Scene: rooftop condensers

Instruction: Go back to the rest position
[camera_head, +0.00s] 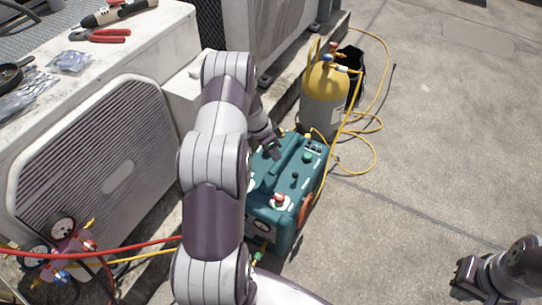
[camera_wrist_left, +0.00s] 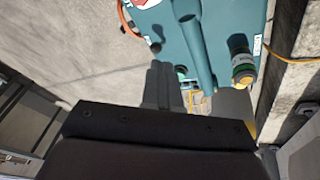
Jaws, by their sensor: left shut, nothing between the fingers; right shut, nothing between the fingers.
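My left arm reaches up the middle of the head view and bends over. Its gripper (camera_head: 272,148) hangs over the teal recovery machine (camera_head: 272,211), close to its handle, partly hidden by my arm. In the left wrist view the shut, empty fingers (camera_wrist_left: 160,85) point toward the teal machine (camera_wrist_left: 222,20), with its handle and a green-and-black fitting in front. I cannot tell whether the fingers touch it. My right gripper (camera_head: 466,277) is at the lower right of the head view, shut and empty above bare concrete.
A yellow-topped cylinder (camera_head: 322,105) with yellow hoses stands behind the machine. Condenser units line the left; one top holds red-handled pliers (camera_head: 100,36) and plastic bags (camera_head: 70,62). A gauge manifold (camera_head: 62,245) with hoses is at lower left. Open concrete (camera_head: 430,130) lies to the right.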

